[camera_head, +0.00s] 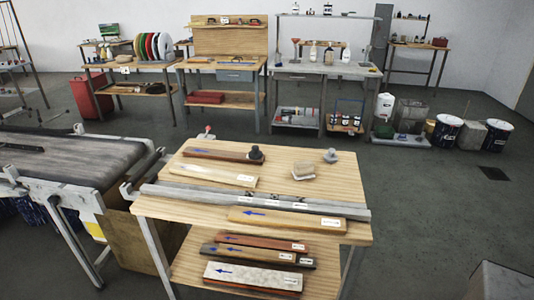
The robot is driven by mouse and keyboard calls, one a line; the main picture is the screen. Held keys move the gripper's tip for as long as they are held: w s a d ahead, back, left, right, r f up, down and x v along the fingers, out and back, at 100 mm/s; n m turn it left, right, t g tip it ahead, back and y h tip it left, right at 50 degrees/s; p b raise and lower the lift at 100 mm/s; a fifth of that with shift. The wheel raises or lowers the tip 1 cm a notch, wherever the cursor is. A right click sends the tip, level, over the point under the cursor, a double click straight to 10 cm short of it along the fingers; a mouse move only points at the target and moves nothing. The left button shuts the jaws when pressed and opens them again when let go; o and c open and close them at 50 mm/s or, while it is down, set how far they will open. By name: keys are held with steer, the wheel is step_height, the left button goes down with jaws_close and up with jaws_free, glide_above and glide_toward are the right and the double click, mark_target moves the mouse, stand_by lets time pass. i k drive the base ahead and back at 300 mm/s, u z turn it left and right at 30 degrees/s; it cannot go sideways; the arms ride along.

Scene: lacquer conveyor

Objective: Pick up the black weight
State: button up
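A small dark, black-looking piece, which looks like the black weight (256,153), sits at the right end of a reddish-brown board (215,151) near the back of the wooden table (340,190). A small grey piece (330,156) stands apart from it, to the right on the same table. My gripper is not in view.
A pale block (303,171) and a light board (214,175) lie on the table. A grey rail (165,193) crosses it, with another arrow-marked board (287,220) in front. Several boards lie on the lower shelf. A conveyor (75,158) stands left; open floor (430,220) lies right.

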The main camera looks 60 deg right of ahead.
mark_target(255, 155)
steer(key=u, duration=0.15)
steer(key=i, duration=0.95)
steer(key=z, duration=0.05)
